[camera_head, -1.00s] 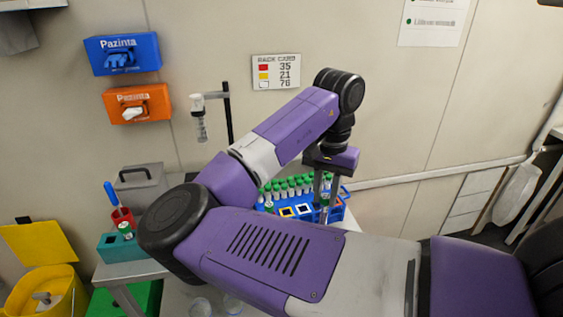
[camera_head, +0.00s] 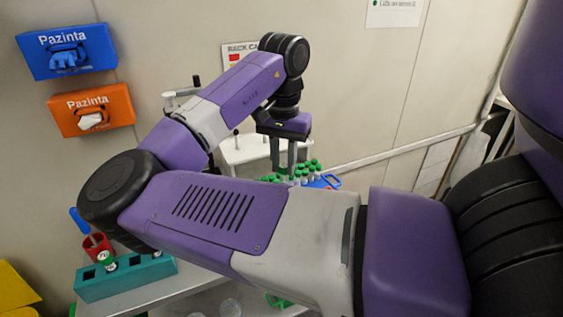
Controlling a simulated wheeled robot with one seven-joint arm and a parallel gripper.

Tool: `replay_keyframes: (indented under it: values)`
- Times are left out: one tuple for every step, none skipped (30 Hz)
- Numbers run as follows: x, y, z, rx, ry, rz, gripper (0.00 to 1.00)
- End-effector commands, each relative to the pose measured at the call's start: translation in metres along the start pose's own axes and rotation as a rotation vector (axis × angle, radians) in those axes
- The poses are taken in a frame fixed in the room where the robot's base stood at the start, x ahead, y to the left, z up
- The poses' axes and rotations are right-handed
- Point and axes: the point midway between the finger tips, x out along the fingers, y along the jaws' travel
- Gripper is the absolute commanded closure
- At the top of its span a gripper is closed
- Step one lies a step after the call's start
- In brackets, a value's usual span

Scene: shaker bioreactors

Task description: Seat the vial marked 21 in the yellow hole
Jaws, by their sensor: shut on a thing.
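My gripper (camera_head: 284,164) points down at the blue rack (camera_head: 329,181), its fingers close together and shut on what seems to be a vial. The held vial and its mark cannot be made out. Several green-capped vials (camera_head: 311,168) stand in the rack, just right of and below the fingertips. My arm hides most of the rack, including the yellow hole. Another green-capped vial (camera_head: 107,262), with a number on its label, stands in the teal block (camera_head: 128,279) at the lower left.
The rack card (camera_head: 233,57) on the wall is partly covered by my arm. A red holder (camera_head: 97,248) with a blue-handled tool stands behind the teal block. A white-topped stand (camera_head: 243,152) is behind my gripper. Glassware (camera_head: 230,307) shows at the bottom edge.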

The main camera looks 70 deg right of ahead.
Motion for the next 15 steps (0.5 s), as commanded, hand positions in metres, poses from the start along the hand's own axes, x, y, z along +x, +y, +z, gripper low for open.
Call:
replay_keyframes:
  values:
    - [0.007,0.0,0.0,0.0,0.0,0.0,1.0]
    - [0.009,0.0,0.0,0.0,0.0,0.0,1.0]
    - [0.012,0.0,0.0,0.0,0.0,0.0,1.0]
    - [0.014,0.0,0.0,0.0,0.0,0.0,1.0]
    - [0.016,0.0,0.0,-0.001,0.0,0.0,1.0]
    - [0.018,0.0,0.0,-0.001,-0.001,0.0,1.0]
    - [0.021,0.0,0.0,-0.001,-0.001,0.0,1.0]
    - [0.022,0.0,0.0,-0.001,-0.001,0.0,1.0]
    - [0.025,0.0,0.0,-0.001,-0.001,0.0,1.0]
    - [0.027,0.0,0.0,-0.001,-0.001,-0.001,1.0]
    - [0.029,0.0,0.0,-0.001,-0.001,-0.001,1.0]
    - [0.032,0.0,0.0,-0.001,-0.001,-0.001,1.0]
    - [0.034,-0.001,0.0,-0.001,-0.001,-0.001,1.0]
    - [0.036,-0.001,0.0,-0.001,-0.001,-0.001,1.0]
    - [0.038,-0.001,0.0,-0.001,-0.001,-0.001,1.0]
